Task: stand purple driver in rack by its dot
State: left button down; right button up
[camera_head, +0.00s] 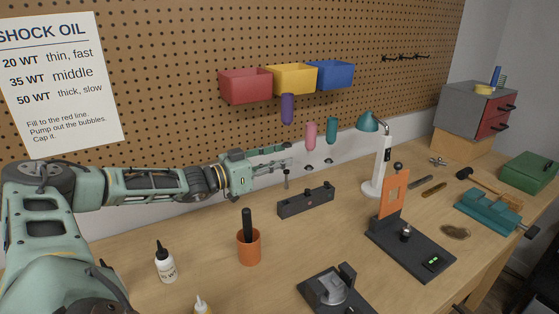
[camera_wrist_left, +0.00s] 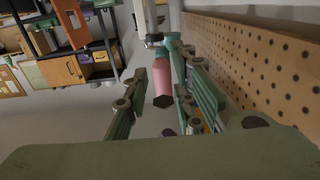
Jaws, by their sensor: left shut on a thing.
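The purple driver (camera_head: 287,108) is upright, its handle above my left gripper (camera_head: 284,160), which is shut on its lower part. A dark stem shows just under the fingers, above the left end of the black rack block (camera_head: 306,201). Whether its tip touches the rack cannot be told. The pink driver (camera_head: 311,135) and the teal driver (camera_head: 331,129) stand to the right, handles up. In the left wrist view the pink driver (camera_wrist_left: 163,80) shows beyond the fingers (camera_wrist_left: 165,95). The coloured dots are too small to make out. My right gripper is out of view.
An orange cup (camera_head: 249,247) with a black handle in it and a white bottle (camera_head: 165,264) stand in front. A lamp (camera_head: 380,165) and a dark stand with an orange plate (camera_head: 393,194) are to the right. Bins hang on the pegboard behind.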

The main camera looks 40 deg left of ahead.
pick_arm(q)
notch_tip(320, 180, down, 8)
jog(key=b, duration=0.6)
jog(key=shift+f+b, duration=0.15)
jog(key=shift+b, duration=0.2)
jog(key=c, duration=1.4)
grip_release()
jog(key=v, duration=1.2)
jog(key=shift+w, duration=0.1)
